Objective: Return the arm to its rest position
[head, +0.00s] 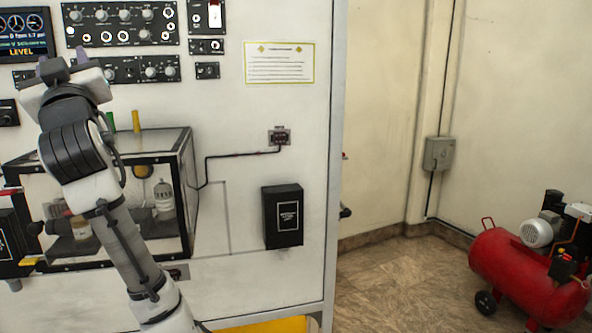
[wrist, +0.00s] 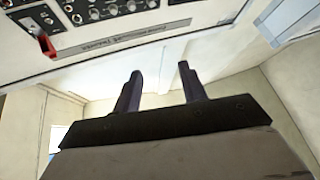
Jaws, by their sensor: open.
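My gripper (head: 62,62) is raised at the left of the head view, in front of the control panel (head: 122,25). My arm reaches up to it from the bottom of the picture. In the wrist view my gripper (wrist: 160,88) has its two dark fingers apart with nothing between them. The fingers point toward the upper part of the room, below a panel edge with knobs (wrist: 105,10). In the head view the gripper overlaps the lower part of the panel; I cannot tell whether it touches it.
A glass-sided box (head: 185,165) with bottles inside stands behind my arm. A black box (head: 283,216) is mounted on the white wall. A red compressor (head: 515,275) stands on the floor at right. The floor (head: 395,280) between is clear.

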